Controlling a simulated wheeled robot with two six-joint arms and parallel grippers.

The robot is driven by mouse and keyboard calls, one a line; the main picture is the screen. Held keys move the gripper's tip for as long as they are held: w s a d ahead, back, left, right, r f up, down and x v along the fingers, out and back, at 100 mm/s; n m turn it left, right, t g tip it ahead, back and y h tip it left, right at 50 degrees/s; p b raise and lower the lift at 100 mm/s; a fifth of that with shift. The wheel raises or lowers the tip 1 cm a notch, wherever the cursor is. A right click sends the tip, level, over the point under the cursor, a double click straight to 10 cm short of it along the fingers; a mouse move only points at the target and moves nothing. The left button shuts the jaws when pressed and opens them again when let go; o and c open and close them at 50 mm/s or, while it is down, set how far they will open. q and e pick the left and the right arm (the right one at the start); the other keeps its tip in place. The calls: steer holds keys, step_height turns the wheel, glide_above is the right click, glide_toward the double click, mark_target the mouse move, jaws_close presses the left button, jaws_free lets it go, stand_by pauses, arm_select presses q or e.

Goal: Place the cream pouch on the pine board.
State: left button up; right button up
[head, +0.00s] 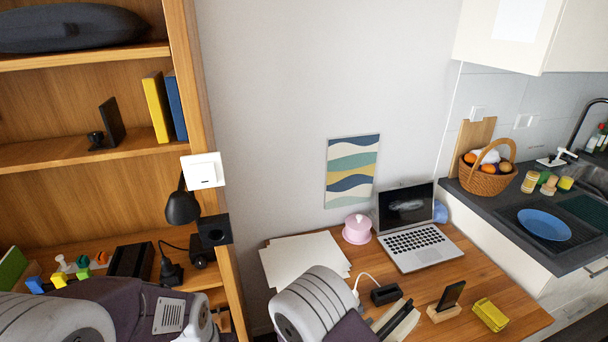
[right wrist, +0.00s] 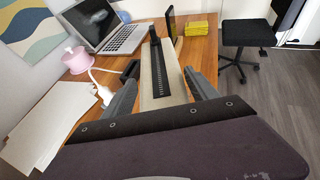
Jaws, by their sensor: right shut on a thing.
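The cream pouch (right wrist: 153,80), long and narrow with a dark strip along it, lies between the fingers of my right gripper (right wrist: 160,82) in the right wrist view. That gripper is shut on it. In the head view the pouch (head: 400,325) shows partly at the bottom edge, over the front of the desk. I cannot tell whether it touches the desk. A light wooden board (head: 475,135) leans upright against the wall behind a fruit basket; I cannot tell if it is the pine board. My left arm shows at the bottom left, its gripper out of view.
On the wooden desk (head: 500,283) are a laptop (head: 415,240), a pink pot (head: 357,229), white papers (head: 305,262), a black charger (head: 385,294), a phone on a stand (head: 448,302) and yellow pads (head: 490,314). An open shelf unit (head: 90,160) stands left.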

mark_target(408, 335)
steer(key=s+d+r+m+g+h, duration=0.2)
steer(key=s+d+m+g, duration=0.2)
steer(key=d, duration=0.9)
steer(key=s, duration=0.3)
steer(key=shift+s+d+m+g+h, duration=0.15)
steer(key=shift+s+m+g+h, duration=0.15)
steer(key=shift+s, duration=0.1)
steer(key=w+a+f, duration=0.1)
steer(key=w+f, duration=0.1)
steer(key=w, duration=0.1)
steer(key=w+a+f, duration=0.2)
steer(key=w, duration=0.2)
steer(key=w+a+f, duration=0.2)
steer(key=w+f, duration=0.1)
steer(key=shift+w+a+b, duration=0.2)
steer(key=shift+b, duration=0.15)
step_height(408, 335, down, 4)
steer(key=shift+r, duration=0.2)
steer(key=shift+f, duration=0.1)
